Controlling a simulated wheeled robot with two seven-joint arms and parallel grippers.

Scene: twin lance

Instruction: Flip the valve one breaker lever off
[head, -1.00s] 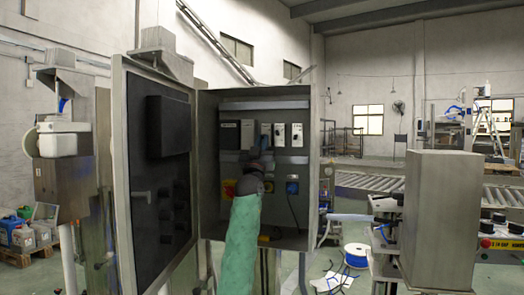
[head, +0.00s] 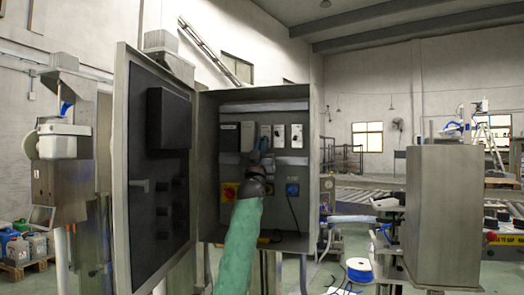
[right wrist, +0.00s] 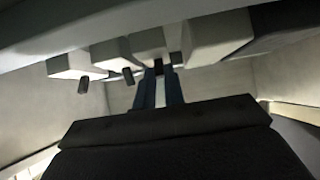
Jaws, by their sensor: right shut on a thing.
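The open grey cabinet (head: 312,150) holds a row of breakers. Three narrow white ones stand side by side: a left one (head: 265,130), a middle one (head: 279,134) and a right one (head: 297,135). Their labels are too small to read. My right gripper (head: 262,146) reaches in at the left one and partly covers it. In the right wrist view the blue-grey fingers of my right gripper (right wrist: 160,72) are shut on a dark lever under a white breaker (right wrist: 150,42). Two other dark levers (right wrist: 82,87) (right wrist: 128,76) stand free to its left. My left gripper is out of view.
The cabinet door (head: 150,205) stands open on the left. Below are a red-and-yellow switch (head: 229,191) and a blue socket (head: 292,189). A grey box (head: 440,215) stands at the right.

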